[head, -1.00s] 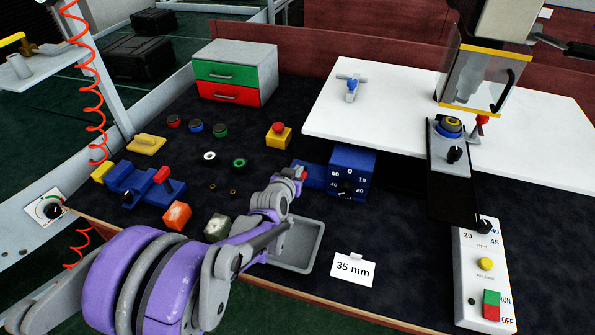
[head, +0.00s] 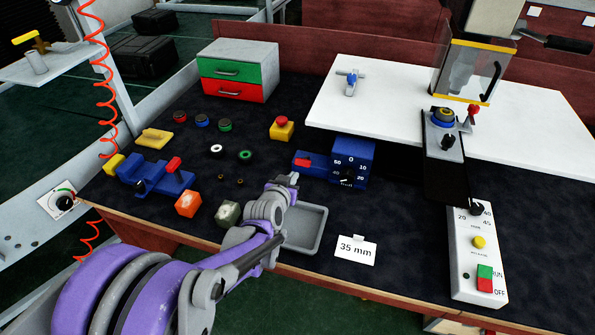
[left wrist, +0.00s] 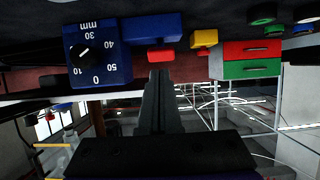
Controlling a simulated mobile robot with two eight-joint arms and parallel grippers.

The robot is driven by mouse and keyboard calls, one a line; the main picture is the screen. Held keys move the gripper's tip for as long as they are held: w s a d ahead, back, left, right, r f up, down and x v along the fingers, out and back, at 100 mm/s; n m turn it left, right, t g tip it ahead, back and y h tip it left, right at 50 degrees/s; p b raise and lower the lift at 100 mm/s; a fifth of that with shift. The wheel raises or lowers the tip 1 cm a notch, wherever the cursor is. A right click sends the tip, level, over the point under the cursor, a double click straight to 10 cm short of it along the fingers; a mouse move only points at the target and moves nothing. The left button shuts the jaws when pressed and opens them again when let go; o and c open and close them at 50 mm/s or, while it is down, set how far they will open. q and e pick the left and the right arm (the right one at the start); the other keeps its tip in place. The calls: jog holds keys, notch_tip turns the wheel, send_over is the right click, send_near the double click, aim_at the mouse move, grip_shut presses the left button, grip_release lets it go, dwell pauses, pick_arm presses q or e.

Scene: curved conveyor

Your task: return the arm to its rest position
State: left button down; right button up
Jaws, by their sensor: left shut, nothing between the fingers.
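My left arm comes in from the lower left in the head view, purple and grey. That view is upside down and shows the blue dial block (left wrist: 97,55) at left. My right gripper is in neither view.
A white 35 mm card (head: 356,250) stands right of the tray. An orange cube (head: 188,204) and a grey-green cube (head: 228,213) lie left of my arm. A blue vise-like fixture (head: 150,182) is farther left. A control box (head: 478,255) stands at right.

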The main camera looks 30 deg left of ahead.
pick_arm(q)
jog(key=s+d+r+m+g+h+p, duration=0.1)
jog(key=s+d+r+g+h+p, duration=0.2)
jog(key=s+d, duration=0.65)
jog(key=s+d+r+g+p, duration=0.1)
jog(key=s+d+g+p, duration=0.1)
jog(key=s, duration=0.6)
jog(key=s+d+r+m+g+p, duration=0.1)
jog(key=s+d+g+p, duration=0.1)
jog(key=s, duration=0.6)
jog(key=shift+s+d+r+m+g+p, duration=0.15)
jog(key=shift+s+d+m+g+p, duration=0.3)
jog(key=shift+d, duration=0.5)
